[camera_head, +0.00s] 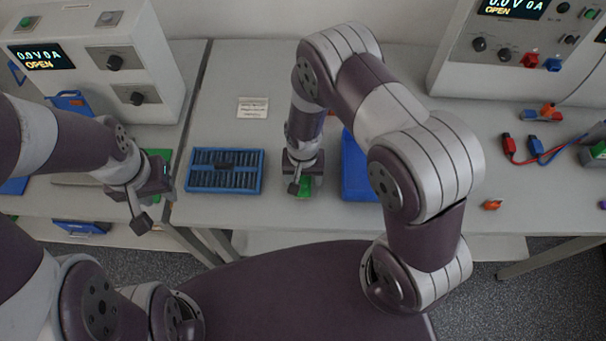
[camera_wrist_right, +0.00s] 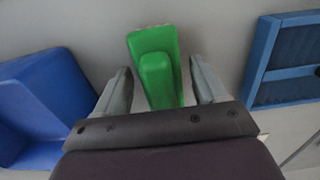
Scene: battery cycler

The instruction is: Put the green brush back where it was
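The green brush (camera_wrist_right: 152,42) is a green block with a raised grip. It lies on the pale table between the blue slatted tray and a blue container. In the head view it (camera_head: 305,188) is mostly hidden under my right gripper (camera_head: 300,188). In the right wrist view my right gripper (camera_wrist_right: 160,88) is open. Its fingers stand on either side of the brush's grip, with a narrow gap on each side. My left gripper (camera_head: 153,205) is open and empty, over the front edge of the left table.
The blue slatted tray (camera_head: 224,187) lies left of the brush with a dark item on it. The blue container (camera_head: 355,175) stands right of it, partly behind my arm. Cycler units (camera_head: 95,75) stand behind. A white label card (camera_head: 252,107) lies farther back.

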